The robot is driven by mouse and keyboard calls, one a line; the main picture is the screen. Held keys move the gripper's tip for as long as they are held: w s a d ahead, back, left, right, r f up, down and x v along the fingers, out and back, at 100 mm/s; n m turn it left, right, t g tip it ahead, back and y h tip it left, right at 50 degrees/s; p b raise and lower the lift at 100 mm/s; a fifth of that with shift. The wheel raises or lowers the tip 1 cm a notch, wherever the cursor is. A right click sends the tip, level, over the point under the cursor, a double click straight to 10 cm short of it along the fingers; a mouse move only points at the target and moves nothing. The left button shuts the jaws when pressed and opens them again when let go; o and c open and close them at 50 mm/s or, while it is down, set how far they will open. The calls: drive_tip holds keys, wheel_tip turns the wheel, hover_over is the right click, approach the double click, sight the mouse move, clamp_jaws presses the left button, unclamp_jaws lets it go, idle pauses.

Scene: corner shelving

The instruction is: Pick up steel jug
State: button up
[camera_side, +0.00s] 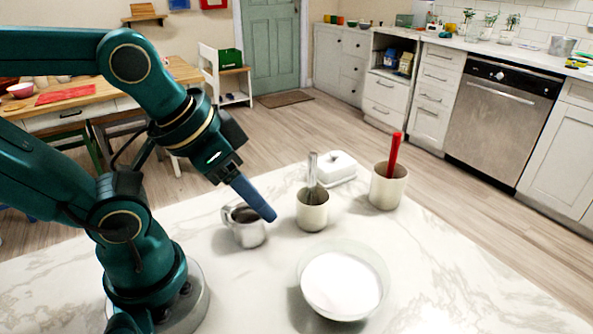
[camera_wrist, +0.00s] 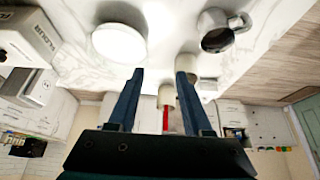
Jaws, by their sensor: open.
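The steel jug (camera_side: 249,232) stands upright on the pale marble counter (camera_side: 235,300), with its handle toward the left in the side view. It also shows at the upper right of the wrist view (camera_wrist: 215,38), its dark open mouth visible. My gripper (camera_side: 268,214) points down and to the right, above the jug's right side in the side view. Its two blue fingers overlap there, but the wrist view shows them apart with nothing between them (camera_wrist: 160,75). The jug lies outside the fingers, to their right in the wrist view.
A cream pot with a whisk (camera_side: 312,214) stands just right of the jug. A glass bowl (camera_side: 345,245) of white contents is in front. A cream pot with a red utensil (camera_side: 388,188) and a white butter dish (camera_side: 334,168) are behind.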

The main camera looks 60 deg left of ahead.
drive_tip(key=shift+o, duration=0.3)
drive_tip(key=m+g+y, duration=0.4)
drive_tip(key=m+g, duration=0.4)
drive_tip(key=m, duration=0.4)
approach(231, 208)
drive_tip(key=x, duration=1.1)
drive_tip(key=shift+a+f, duration=0.1)
drive_tip(key=shift+f, duration=0.15)
clamp_jaws()
idle(0.7)
